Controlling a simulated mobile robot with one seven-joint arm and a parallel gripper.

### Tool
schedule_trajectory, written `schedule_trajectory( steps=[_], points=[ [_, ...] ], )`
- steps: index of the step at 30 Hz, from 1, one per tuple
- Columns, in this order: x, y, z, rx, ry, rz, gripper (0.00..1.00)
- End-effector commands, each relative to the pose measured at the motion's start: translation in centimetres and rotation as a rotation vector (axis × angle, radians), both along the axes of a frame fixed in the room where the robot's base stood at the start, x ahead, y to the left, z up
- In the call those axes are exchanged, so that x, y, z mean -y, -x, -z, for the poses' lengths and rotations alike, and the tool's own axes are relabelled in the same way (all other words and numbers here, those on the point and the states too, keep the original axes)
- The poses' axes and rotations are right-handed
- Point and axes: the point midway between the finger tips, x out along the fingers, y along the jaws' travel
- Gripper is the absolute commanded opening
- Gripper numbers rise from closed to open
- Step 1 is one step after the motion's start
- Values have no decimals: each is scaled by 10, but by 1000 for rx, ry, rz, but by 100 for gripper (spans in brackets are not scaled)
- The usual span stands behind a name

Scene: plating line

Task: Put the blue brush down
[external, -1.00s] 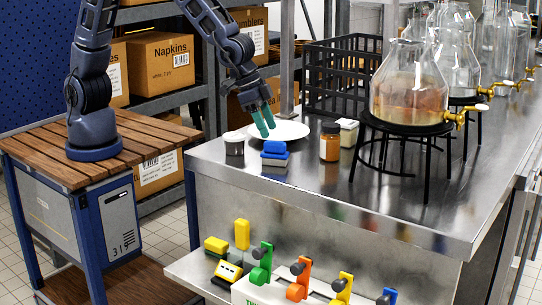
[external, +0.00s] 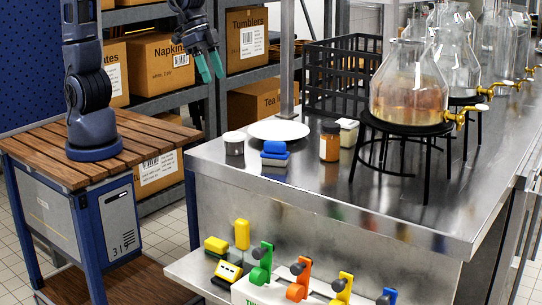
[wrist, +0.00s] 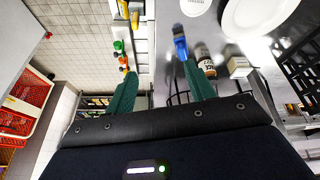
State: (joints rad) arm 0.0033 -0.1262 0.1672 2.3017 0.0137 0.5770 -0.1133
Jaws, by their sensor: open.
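The blue brush (external: 275,148) is on the steel counter near its left front edge, its blue part above a grey block-like part. I cannot tell whether the grey part belongs to it or is a separate rest. It also shows in the wrist view (wrist: 180,42), beyond the fingers. My gripper (external: 210,67) is raised well above and to the left of the brush, clear of the counter. Its two green fingers are apart with nothing between them, and they show in the wrist view (wrist: 160,88) too.
A white plate (external: 279,130) lies behind the brush. A small white-topped pot (external: 234,144) stands left of it and an orange jar (external: 330,142) right of it. A glass dispenser (external: 410,85) on a black stand and a black crate (external: 345,70) are farther right and back.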

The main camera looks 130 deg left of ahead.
Motion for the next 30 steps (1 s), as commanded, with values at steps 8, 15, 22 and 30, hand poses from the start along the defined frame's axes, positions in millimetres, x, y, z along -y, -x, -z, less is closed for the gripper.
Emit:
schedule_trajectory(
  steps=[8, 15, 22, 30],
  points=[
    [33, 76, -43, 11, 5, 86, 54],
    [57, 144, -64, 14, -9, 159, 54],
    [74, 205, -71, 14, -32, 221, 54],
    [82, 242, -70, 10, -51, 256, 54]
  ],
)
